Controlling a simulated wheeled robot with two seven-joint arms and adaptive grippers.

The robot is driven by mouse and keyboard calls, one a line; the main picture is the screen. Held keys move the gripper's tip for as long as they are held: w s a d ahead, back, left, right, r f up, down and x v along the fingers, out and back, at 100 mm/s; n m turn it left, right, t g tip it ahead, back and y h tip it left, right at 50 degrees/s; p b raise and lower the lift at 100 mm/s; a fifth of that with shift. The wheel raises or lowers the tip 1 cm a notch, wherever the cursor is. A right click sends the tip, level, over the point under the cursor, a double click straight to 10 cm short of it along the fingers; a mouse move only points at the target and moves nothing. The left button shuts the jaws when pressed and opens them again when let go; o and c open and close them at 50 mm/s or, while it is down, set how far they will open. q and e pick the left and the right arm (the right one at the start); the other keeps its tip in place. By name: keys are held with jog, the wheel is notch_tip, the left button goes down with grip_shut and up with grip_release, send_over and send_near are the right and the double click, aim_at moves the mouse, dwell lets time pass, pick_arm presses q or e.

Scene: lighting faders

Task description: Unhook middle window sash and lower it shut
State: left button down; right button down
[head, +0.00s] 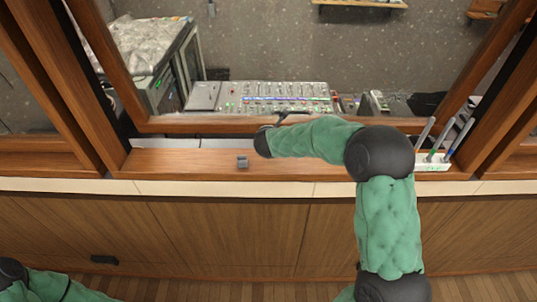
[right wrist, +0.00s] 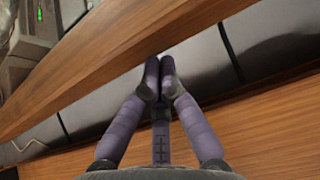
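The middle window sash (head: 225,125) is a wooden frame; its bottom rail stands above the wooden sill, with a gap showing grey behind. The rail also crosses the right wrist view (right wrist: 110,65) diagonally. My right gripper (right wrist: 160,68) has its two dark fingertips together under or beside this rail, with nothing visible between them. I cannot tell whether they touch the wood. No hook is clearly visible. My left gripper is out of view.
A white holder with upright markers (head: 432,161) stands at the sill's right end, close to my right arm. A fader console (head: 275,97) lies beyond the window. Wooden posts (head: 65,85) flank the opening. The sill's left part is clear.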

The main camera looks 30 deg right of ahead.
jog(key=w+d+r+t+h+b, duration=0.1)
jog(key=w+d+b, duration=0.1)
jog(key=w+d, duration=0.3)
jog(key=w+d+r+t+h+b, duration=0.1)
jog(key=w+d, duration=0.4)
jog(key=w, duration=0.6)
jog(key=shift+r+t+b, duration=0.4)
jog(key=shift+r+b, duration=0.3)
jog(key=shift+b, duration=0.15)
